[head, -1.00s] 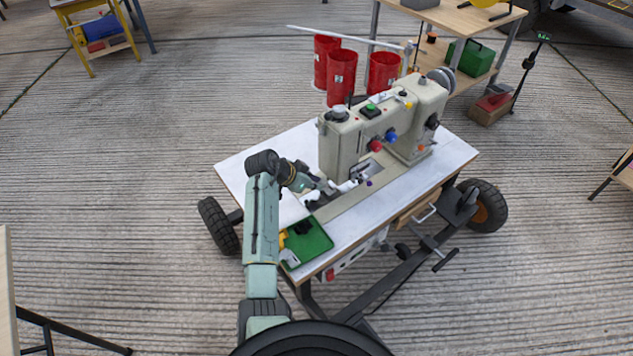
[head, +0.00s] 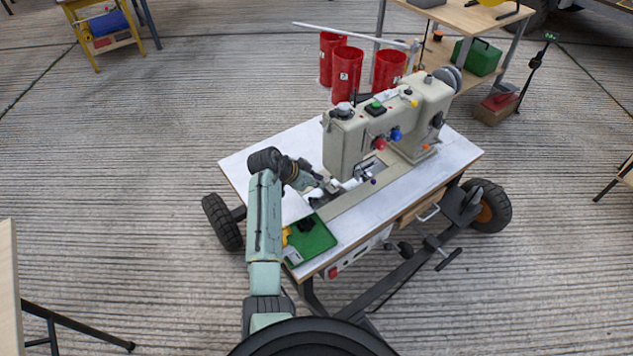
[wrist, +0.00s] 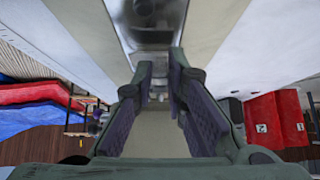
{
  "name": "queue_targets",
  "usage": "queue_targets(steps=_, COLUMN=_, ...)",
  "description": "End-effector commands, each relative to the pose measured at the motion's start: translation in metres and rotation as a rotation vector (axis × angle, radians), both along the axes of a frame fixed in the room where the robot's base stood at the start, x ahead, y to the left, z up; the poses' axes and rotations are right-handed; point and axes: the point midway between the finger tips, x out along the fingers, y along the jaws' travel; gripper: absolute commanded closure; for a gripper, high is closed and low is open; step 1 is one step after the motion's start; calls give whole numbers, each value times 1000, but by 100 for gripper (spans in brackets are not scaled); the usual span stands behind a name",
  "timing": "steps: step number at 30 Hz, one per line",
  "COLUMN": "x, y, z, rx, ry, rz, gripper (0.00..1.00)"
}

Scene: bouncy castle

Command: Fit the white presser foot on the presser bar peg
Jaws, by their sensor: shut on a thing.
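The sewing machine (head: 345,145) stands on the white-topped table, its pale head above the work area. My gripper (head: 337,186) reaches in low from the left, beside the needle area under the machine's head. A small white piece, which I take for the presser foot (head: 350,184), shows at its fingertips, and the gripper is shut on it. In the wrist view the two dark fingers of my gripper (wrist: 160,92) are some way apart, and what lies between their tips is too unclear to make out. I cannot make out the presser bar peg in either view.
A green tray (head: 316,241) with dark and yellow items lies at the table's near left corner. Red canisters (head: 347,72) stand behind the machine. A small purple knob (head: 373,181) is close to the gripper's right. The white tabletop (head: 285,150) is bare at left.

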Motion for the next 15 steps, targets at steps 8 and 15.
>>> queue_targets(steps=8, x=1, y=-1, z=0, rx=0, ry=0, rz=0, gripper=100)
queue_targets(steps=15, x=4, y=-5, z=0, rx=0, ry=-1, rz=1, gripper=100)
